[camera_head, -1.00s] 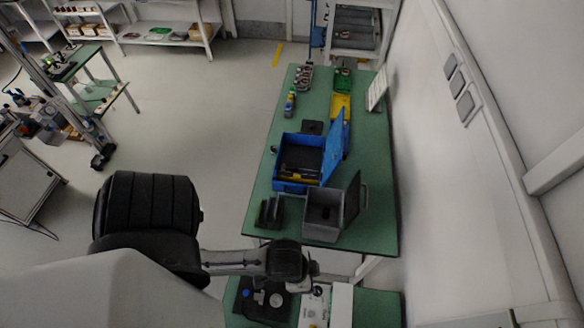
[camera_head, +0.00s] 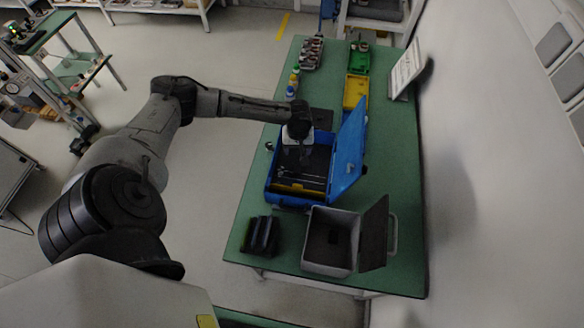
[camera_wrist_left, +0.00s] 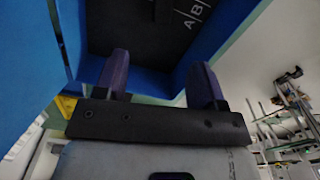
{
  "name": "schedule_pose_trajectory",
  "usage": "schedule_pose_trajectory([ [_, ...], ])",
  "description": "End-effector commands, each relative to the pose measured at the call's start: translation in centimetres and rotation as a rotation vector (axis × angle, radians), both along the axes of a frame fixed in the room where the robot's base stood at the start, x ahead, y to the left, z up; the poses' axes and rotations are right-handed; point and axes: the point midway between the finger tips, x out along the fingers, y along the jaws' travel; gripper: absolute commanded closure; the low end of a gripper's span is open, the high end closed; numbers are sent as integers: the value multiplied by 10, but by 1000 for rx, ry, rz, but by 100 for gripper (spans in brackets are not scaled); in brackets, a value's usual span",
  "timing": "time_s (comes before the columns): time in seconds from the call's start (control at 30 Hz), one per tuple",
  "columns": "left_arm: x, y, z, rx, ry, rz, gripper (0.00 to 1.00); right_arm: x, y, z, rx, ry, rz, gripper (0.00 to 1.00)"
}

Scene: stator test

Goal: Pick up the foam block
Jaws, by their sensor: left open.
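My left gripper (camera_head: 298,155) is over the open blue case (camera_head: 287,200), pointing down into it. In the left wrist view my left gripper (camera_wrist_left: 160,78) shows two fingers spread apart with nothing between them. Beyond them is a dark insert (camera_wrist_left: 145,35) with white A and B lettering, framed by the blue walls (camera_wrist_left: 235,25). The insert also shows in the head view (camera_head: 318,165), partly covered by my gripper. I cannot tell whether a separate foam block lies in it. My right gripper is not in view.
The blue lid (camera_head: 348,155) stands open on the right side. An open grey box (camera_head: 330,265) and a black holder (camera_head: 260,235) stand in front. Yellow (camera_head: 355,92) and green (camera_head: 359,60) bins and small bottles (camera_head: 292,82) are behind. A white wall is to the right.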

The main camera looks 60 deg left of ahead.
Motion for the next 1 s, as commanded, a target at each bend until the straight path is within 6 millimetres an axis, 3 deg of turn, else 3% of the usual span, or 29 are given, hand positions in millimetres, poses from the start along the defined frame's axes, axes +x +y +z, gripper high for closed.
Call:
schedule_pose_trajectory([
  [0.17, -1, 12, -13, -8, 8, 98, 36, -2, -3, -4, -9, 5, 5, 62],
  [0.5, -1, 11, -69, -10, 7, 99, 36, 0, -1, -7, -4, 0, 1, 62],
  [0.87, -1, 10, -91, -9, 7, 97, 36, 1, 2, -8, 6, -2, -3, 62],
  [1.0, 0, 9, -109, -10, 7, 97, 36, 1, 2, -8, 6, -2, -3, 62],
])
